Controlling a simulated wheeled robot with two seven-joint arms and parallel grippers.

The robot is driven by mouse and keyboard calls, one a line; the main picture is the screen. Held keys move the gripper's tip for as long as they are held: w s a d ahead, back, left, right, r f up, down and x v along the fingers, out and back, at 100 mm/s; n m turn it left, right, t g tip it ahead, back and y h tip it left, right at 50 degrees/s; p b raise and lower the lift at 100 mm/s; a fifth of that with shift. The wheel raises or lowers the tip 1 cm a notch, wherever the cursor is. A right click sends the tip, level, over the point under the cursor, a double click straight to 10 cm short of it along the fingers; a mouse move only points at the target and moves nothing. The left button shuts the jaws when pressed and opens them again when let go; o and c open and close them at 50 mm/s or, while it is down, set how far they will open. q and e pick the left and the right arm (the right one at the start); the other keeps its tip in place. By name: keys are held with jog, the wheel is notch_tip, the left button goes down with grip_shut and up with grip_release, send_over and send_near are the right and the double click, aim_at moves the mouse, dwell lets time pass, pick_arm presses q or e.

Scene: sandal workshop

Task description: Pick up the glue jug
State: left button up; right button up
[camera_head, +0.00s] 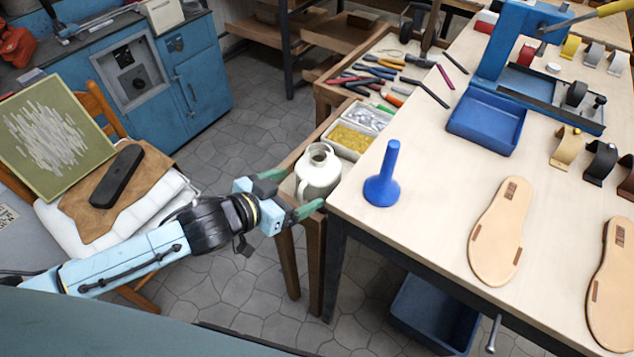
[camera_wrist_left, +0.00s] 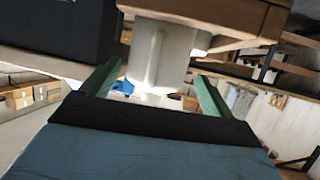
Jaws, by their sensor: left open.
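The white glue jug (camera_head: 319,172) stands upright on a small wooden side table, at the left edge of the big workbench. Its round mouth is open at the top. My left gripper (camera_head: 288,194) is open, with green fingers, at the near left of the jug. In the head view one finger points toward the jug's far side and the other toward its near side. In the left wrist view the pale jug (camera_wrist_left: 158,58) is ahead, between the two fingers (camera_wrist_left: 155,88). I cannot tell whether either finger touches it. My right gripper is not in view.
The workbench (camera_head: 440,205) edge is close right of the jug, with a blue funnel-shaped thing (camera_head: 383,178) near its corner. Trays with yellow bits (camera_head: 349,139) and tools lie behind the jug. A chair with a cushion and brown leather (camera_head: 118,200) stands left.

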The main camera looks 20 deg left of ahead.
aim_at(312, 181)
pick_arm(q)
jog(key=shift+b+x, duration=0.35)
jog(key=shift+x, duration=2.45)
jog(key=shift+r, duration=0.2)
jog(key=c, duration=0.8)
